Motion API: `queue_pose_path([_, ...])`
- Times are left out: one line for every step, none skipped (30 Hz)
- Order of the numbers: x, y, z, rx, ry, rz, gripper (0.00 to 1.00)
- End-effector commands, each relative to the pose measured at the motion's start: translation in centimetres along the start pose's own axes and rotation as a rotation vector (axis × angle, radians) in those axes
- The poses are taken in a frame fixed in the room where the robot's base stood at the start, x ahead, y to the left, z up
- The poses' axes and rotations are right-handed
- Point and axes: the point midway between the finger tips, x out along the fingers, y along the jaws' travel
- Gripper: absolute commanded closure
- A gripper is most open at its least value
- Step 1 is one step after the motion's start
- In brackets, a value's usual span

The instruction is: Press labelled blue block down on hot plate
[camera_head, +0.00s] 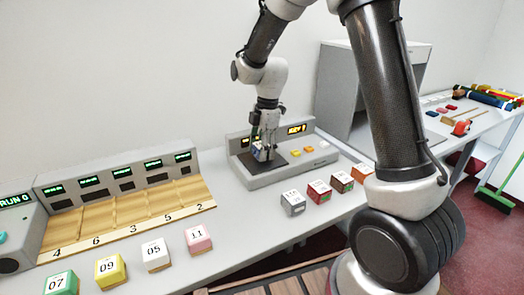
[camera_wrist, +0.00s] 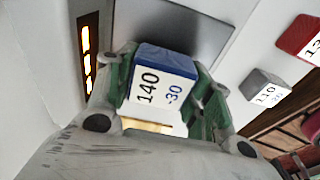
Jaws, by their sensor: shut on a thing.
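The blue block (camera_wrist: 166,78) is held between the fingers of my gripper (camera_wrist: 165,95) in the wrist view. Its white label reads 140 and -30. In the head view my gripper (camera_head: 262,148) is over the dark hot plate (camera_head: 272,160) on the grey device, with the block (camera_head: 258,154) small and partly hidden by the fingers. The plate's grey surface (camera_wrist: 215,30) shows behind the block in the wrist view. I cannot tell whether the block touches the plate. The device's lit orange display (camera_head: 296,129) stands behind the plate.
Several labelled blocks line the counter front, including a grey one (camera_head: 292,203), a pink one (camera_head: 198,239) and a yellow one (camera_head: 110,270). Wooden numbered lanes (camera_head: 125,211) with green displays lie left. A grey booth (camera_head: 345,85) stands right.

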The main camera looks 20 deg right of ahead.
Motion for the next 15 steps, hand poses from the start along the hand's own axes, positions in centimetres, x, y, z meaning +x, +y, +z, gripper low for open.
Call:
queue_pose_path([-0.5,0.1,-0.1,0.0,0.0,0.003,0.74])
queue_pose_path([-0.8,0.1,-0.1,0.0,0.0,0.004,0.74])
queue_pose_path([-1.2,0.1,-0.1,0.0,0.0,0.004,0.74])
queue_pose_path([-1.5,0.1,-0.2,0.0,0.0,0.004,0.74])
queue_pose_path([-1.7,0.1,-0.2,0.0,0.0,0.004,0.74])
queue_pose_path([-2.1,0.1,-0.2,0.0,0.0,0.004,0.74])
queue_pose_path([-2.3,0.1,-0.3,0.0,0.0,0.004,0.74])
queue_pose_path([-2.6,0.1,-0.3,0.0,0.0,0.004,0.74])
queue_pose_path([-3.0,0.1,-0.4,0.0,0.0,0.004,0.74])
queue_pose_path([-3.2,0.1,-0.4,-0.001,0.0,0.004,0.74])
queue_pose_path([-3.5,0.1,-0.4,-0.001,-0.001,0.004,0.74])
queue_pose_path([-3.8,0.1,-0.5,-0.001,-0.001,0.003,0.74])
queue_pose_path([-4.1,0.0,-0.5,-0.001,-0.001,0.003,0.74])
queue_pose_path([-4.3,0.1,-0.5,-0.001,-0.001,0.003,0.74])
queue_pose_path([-4.7,0.1,-0.6,-0.001,-0.001,0.004,0.74])
